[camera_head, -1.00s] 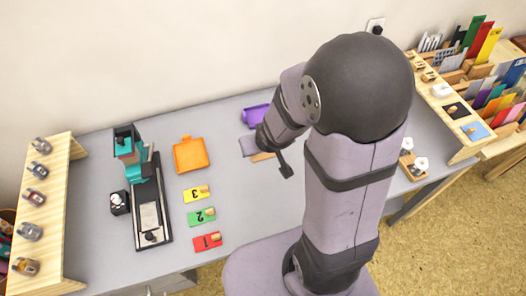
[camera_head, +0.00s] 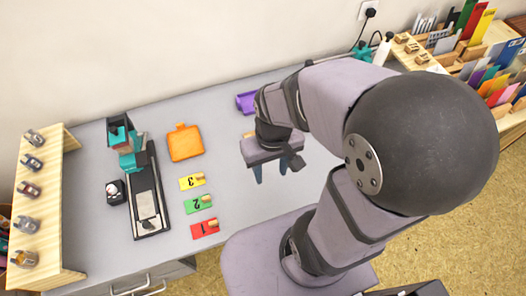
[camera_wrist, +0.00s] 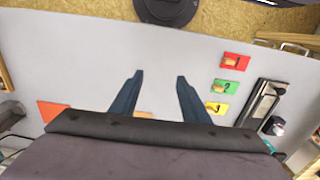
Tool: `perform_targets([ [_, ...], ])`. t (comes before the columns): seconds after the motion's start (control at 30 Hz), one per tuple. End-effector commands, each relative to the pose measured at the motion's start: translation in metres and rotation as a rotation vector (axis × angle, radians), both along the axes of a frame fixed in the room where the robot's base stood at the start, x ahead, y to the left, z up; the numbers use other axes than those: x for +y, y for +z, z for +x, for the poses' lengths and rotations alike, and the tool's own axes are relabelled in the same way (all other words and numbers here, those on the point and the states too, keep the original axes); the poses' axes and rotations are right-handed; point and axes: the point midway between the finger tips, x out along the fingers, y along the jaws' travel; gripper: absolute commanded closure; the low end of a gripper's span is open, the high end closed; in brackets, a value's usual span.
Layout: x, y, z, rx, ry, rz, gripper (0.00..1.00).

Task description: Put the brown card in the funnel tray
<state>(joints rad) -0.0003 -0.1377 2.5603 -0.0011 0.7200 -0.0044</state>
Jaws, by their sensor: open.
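My gripper (camera_head: 271,173) is open and empty, its two blue-grey fingers pointing down over the middle of the table. It also shows in the wrist view (camera_wrist: 158,76). A small tan piece (camera_wrist: 143,114) shows at the near edge of the wrist view, mostly hidden by my gripper body; I cannot tell whether it is the brown card. An orange tray (camera_head: 185,143) with a narrow tab lies flat left of my gripper. A purple tray (camera_head: 245,102) lies behind my gripper, partly hidden. I cannot tell which one is the funnel tray.
Red (camera_head: 205,228), green (camera_head: 199,204) and yellow (camera_head: 192,181) numbered cards lie left of my gripper. Beyond them stands a teal and black device (camera_head: 146,190). A wooden rack (camera_head: 60,200) holds several stamps. An orange-red piece (camera_wrist: 52,110) lies left in the wrist view.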

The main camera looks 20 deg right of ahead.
Motion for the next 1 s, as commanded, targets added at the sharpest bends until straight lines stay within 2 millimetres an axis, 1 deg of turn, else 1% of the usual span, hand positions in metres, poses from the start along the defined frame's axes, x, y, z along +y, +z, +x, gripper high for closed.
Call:
perform_targets([
  [0.23,0.000,-0.002,0.003,-0.006,-0.001,-0.001,0.58],
  [0.37,-0.001,-0.011,0.015,-0.038,0.000,-0.002,0.58],
  [0.47,-0.002,-0.024,0.034,-0.090,0.002,-0.004,0.58],
  [0.7,-0.006,-0.069,0.091,-0.281,0.010,-0.007,0.58],
  [0.8,-0.007,-0.086,0.112,-0.372,0.014,-0.008,0.58],
  [1.0,-0.009,-0.114,0.143,-0.554,0.020,-0.006,0.58],
])
